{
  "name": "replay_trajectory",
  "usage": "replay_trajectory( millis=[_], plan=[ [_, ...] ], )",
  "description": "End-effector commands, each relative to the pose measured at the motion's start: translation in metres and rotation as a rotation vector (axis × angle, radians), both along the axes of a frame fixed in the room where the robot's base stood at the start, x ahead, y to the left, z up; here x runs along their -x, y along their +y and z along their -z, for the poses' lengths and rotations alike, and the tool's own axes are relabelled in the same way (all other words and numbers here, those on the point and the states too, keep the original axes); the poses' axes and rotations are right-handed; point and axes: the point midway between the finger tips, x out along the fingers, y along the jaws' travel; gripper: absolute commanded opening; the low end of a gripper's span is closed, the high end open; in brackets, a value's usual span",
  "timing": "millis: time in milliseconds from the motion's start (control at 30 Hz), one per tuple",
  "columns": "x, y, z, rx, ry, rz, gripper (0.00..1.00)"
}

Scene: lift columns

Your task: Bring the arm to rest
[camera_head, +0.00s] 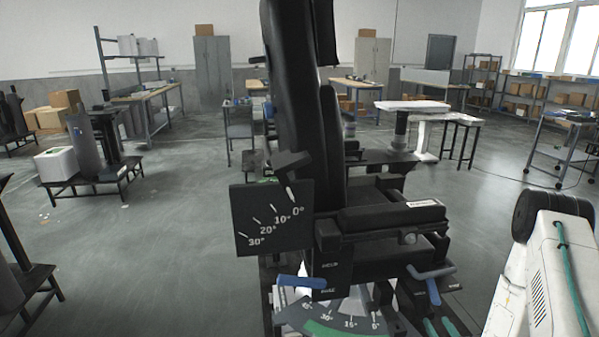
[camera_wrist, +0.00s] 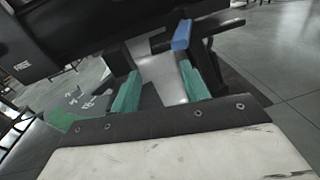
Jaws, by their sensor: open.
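My arm (camera_head: 545,270), white with a black joint and a teal cable, stands at the lower right in the head view. My gripper (camera_wrist: 160,85) is open in the wrist view, with two teal fingers spread apart and nothing between them. Its teal fingers also show at the bottom edge of the head view. A blue-ended lever (camera_wrist: 182,35) lies just beyond the right finger; I cannot tell if they touch. The lever also shows in the head view (camera_head: 432,286), on the black chair-like device (camera_head: 390,218), just above my fingers.
A second blue handle (camera_head: 301,282) sits left on the device, above a lower angle scale (camera_head: 335,318). An upper angle plate (camera_head: 262,232) is beside the backrest (camera_head: 297,95). A cart (camera_head: 565,150) stands at the far right. Open floor (camera_head: 170,230) lies left.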

Motion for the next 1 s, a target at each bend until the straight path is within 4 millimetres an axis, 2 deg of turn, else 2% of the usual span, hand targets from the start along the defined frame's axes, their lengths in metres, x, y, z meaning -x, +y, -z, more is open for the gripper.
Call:
replay_trajectory(
  millis=[67, 167, 333, 467, 600, 800, 1000],
  plan=[
    [0.002, 0.026, -0.005, -0.041, 0.009, -0.122, 0.45],
    [-0.001, 0.060, -0.032, -0.062, -0.009, -0.319, 0.45],
    [0.007, 0.125, -0.100, -0.023, -0.056, -0.708, 0.45],
    [0.031, 0.169, -0.152, 0.070, -0.087, -1.016, 0.45],
    [0.070, 0.203, -0.198, 0.218, -0.108, -1.327, 0.45],
    [0.130, 0.225, -0.243, 0.495, -0.115, -1.711, 0.45],
    [0.183, 0.221, -0.274, 0.835, -0.098, -2.017, 0.45]
  ],
)
